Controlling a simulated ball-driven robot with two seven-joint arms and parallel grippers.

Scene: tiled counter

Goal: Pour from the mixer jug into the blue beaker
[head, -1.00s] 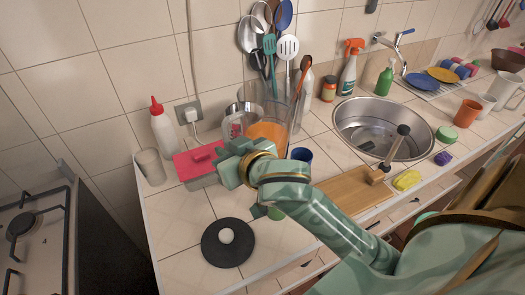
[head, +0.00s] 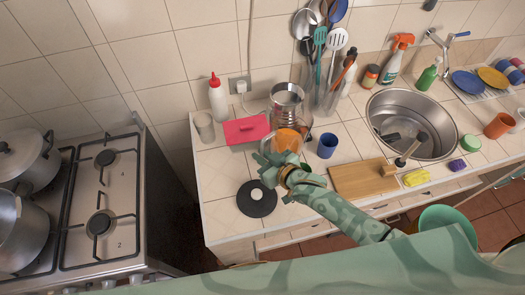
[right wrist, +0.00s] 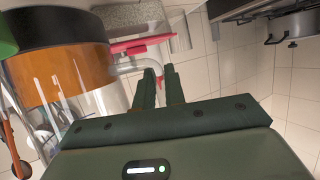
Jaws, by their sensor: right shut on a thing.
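The mixer jug (head: 287,138) is clear, with orange contents, and is at the left of the counter in the head view. In the right wrist view the jug (right wrist: 75,75) fills the upper left, with a dark band at one end and a pale handle (right wrist: 128,66). My right gripper (head: 277,164) is shut on the jug's handle; its fingers show in the right wrist view (right wrist: 161,88). The blue beaker (head: 327,146) stands upright just right of the jug, apart from the gripper. Its contents cannot be made out. My left gripper is out of view.
A shiny metal vessel (head: 287,93) and a utensil holder (head: 327,100) are behind the jug. A wooden board (head: 361,178) and sink (head: 408,122) are right. A stove (head: 98,205) is far left.

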